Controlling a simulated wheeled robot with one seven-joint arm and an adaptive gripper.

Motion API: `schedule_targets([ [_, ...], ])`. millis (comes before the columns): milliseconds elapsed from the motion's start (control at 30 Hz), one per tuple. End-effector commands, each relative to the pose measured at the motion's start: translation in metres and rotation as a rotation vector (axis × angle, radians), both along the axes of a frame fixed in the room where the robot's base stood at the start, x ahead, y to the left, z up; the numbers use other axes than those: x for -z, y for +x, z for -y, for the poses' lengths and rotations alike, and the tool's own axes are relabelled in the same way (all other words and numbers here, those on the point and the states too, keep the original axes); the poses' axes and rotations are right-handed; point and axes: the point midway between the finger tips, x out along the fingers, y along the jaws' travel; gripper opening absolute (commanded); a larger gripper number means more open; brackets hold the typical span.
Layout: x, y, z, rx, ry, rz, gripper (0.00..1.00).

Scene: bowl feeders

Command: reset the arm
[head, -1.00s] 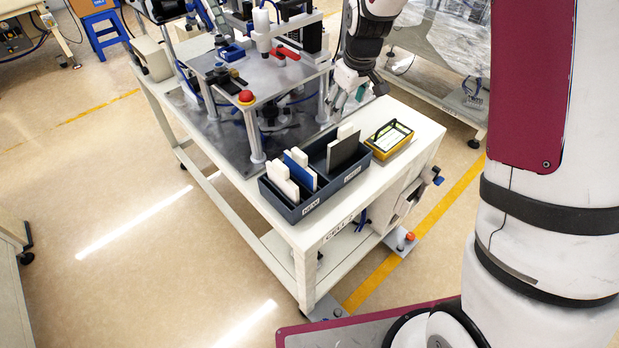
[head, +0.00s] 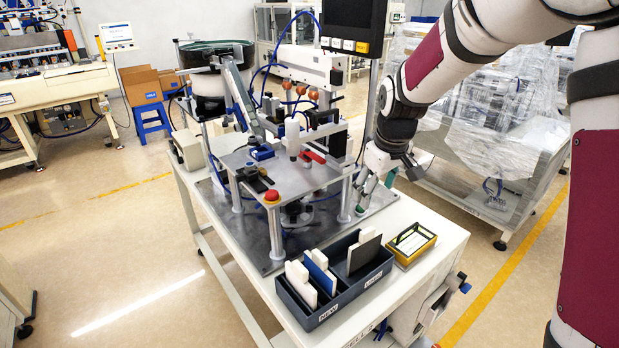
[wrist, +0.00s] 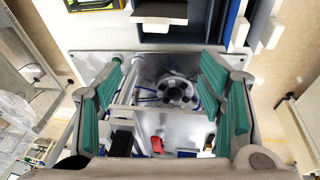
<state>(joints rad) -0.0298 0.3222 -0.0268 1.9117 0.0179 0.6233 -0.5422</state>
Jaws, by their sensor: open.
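My gripper (head: 375,192) hangs over the right side of the machine's metal base plate, behind the yellow-edged box, in the head view. In the wrist view my gripper (wrist: 165,100) shows its green finger pads wide apart, with nothing between them. Below and between the pads, the base plate (wrist: 195,65) and a round flanged part (wrist: 176,90) show. My arm reaches in from the upper right of the head view, bent downward at the wrist.
A dark divided bin (head: 335,285) with white, blue and dark cards stands at the table's front. The yellow-edged box (head: 411,243) lies beside it. A monitor (head: 352,22) stands behind. Floor at left is clear.

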Motion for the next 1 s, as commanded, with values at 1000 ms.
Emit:
schedule_targets([
  [1000, -0.134, -0.267, 0.004, 0.428, 0.164, 0.167, 0.63],
])
